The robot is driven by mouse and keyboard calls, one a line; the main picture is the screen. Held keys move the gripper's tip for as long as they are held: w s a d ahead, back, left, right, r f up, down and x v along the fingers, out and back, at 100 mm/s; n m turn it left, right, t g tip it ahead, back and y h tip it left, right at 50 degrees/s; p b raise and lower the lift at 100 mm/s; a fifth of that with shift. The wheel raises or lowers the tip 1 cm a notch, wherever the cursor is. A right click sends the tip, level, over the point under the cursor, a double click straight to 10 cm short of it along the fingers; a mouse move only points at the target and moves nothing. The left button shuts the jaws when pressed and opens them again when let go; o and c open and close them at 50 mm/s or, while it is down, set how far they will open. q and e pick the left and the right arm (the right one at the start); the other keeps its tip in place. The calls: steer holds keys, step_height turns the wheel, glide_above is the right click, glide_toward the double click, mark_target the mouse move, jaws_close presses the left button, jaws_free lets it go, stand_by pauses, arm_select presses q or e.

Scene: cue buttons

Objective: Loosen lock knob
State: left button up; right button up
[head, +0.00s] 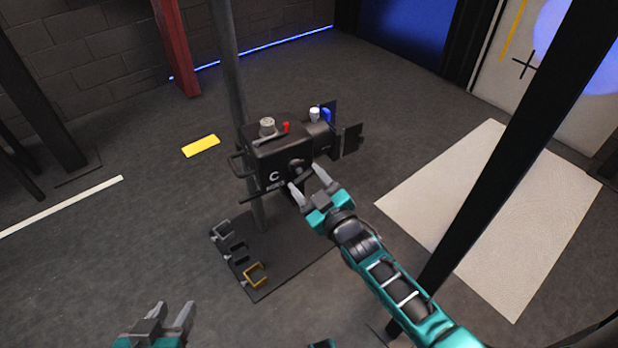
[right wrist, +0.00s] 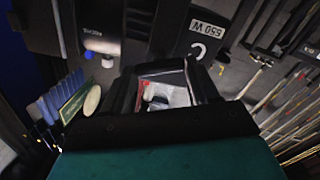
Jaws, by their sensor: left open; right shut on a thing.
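A black lamp housing (head: 275,150), marked with a white C, stands on a grey pole. The dark lock knob (head: 296,167) is on its near side, partly hidden by my right gripper. My right gripper (head: 304,177) reaches in from the lower right, with its fingertips at the knob and shut on it. In the right wrist view, the gripper (right wrist: 165,82) is dark, and its hold on the knob is hard to make out. The housing's label reads 650 W (right wrist: 209,27). My left gripper (head: 168,318) is open and empty at the lower left, well away from the lamp.
The housing carries a grey knob (head: 267,126), a red button (head: 286,127), a white button (head: 314,114) and a blue button (head: 326,114). A dark base plate (head: 290,272) with several hooks lies below. A black post (head: 500,180) stands right of my right arm.

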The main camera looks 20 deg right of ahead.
steer(key=n, duration=0.3)
steer(key=shift+n, duration=0.4)
steer(key=n, duration=0.4)
steer(key=shift+a+f+n, duration=0.1)
steer(key=shift+f+n, duration=0.1)
steer(key=shift+n, duration=0.1)
steer(key=n+b, duration=0.1)
steer(key=n, duration=0.4)
steer(key=shift+f, duration=0.15)
steer(key=shift+n+b, duration=0.5)
steer(key=shift+n, duration=0.6)
arm_select(q)
steer(key=shift+d+f, duration=0.3)
steer(key=shift+f, duration=0.4)
arm_select(e)
steer(key=shift+n, duration=0.6)
arm_select(q)
steer(key=shift+r, duration=0.1)
arm_select(e)
steer(key=o, duration=1.1)
steer(key=shift+c, duration=0.2)
steer(key=shift+s, duration=0.15)
